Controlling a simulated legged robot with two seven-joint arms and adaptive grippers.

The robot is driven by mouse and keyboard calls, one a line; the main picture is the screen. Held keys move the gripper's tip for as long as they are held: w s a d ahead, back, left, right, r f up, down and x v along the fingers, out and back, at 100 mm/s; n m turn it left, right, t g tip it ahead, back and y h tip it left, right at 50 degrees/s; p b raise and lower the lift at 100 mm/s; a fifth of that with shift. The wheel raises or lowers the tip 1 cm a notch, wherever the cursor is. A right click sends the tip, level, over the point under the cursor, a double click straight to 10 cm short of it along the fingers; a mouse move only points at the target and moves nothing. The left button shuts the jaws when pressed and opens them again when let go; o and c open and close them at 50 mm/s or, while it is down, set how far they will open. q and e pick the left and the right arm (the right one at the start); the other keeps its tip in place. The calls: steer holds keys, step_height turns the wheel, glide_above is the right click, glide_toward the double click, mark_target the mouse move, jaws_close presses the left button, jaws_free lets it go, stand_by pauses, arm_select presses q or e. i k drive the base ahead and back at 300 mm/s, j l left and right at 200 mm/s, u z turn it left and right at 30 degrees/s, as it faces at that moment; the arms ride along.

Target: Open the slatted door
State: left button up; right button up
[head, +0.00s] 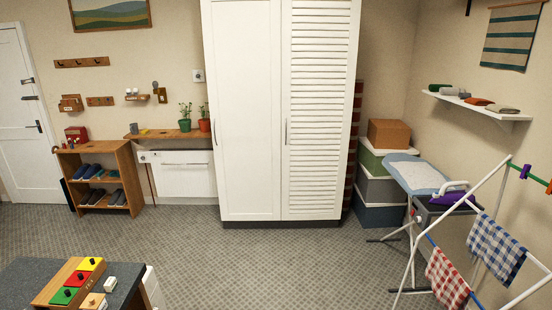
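A tall white wardrobe stands against the far wall in the head view. Its right door is the slatted door (318,110), with horizontal louvres over its height and a slim vertical handle (286,132) near its left edge. It looks shut, flush with the plain left door (246,120), which has its own handle (215,132). Neither of my grippers shows in this view.
Grey carpet (270,265) lies clear before the wardrobe. A dark-topped table (28,283) with a board of coloured blocks is at the near left. An ironing board (418,176) and a drying rack (432,240) stand at the right, beside stacked boxes (379,190).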

mark_target(320, 39)
steer(key=i, duration=2.2)
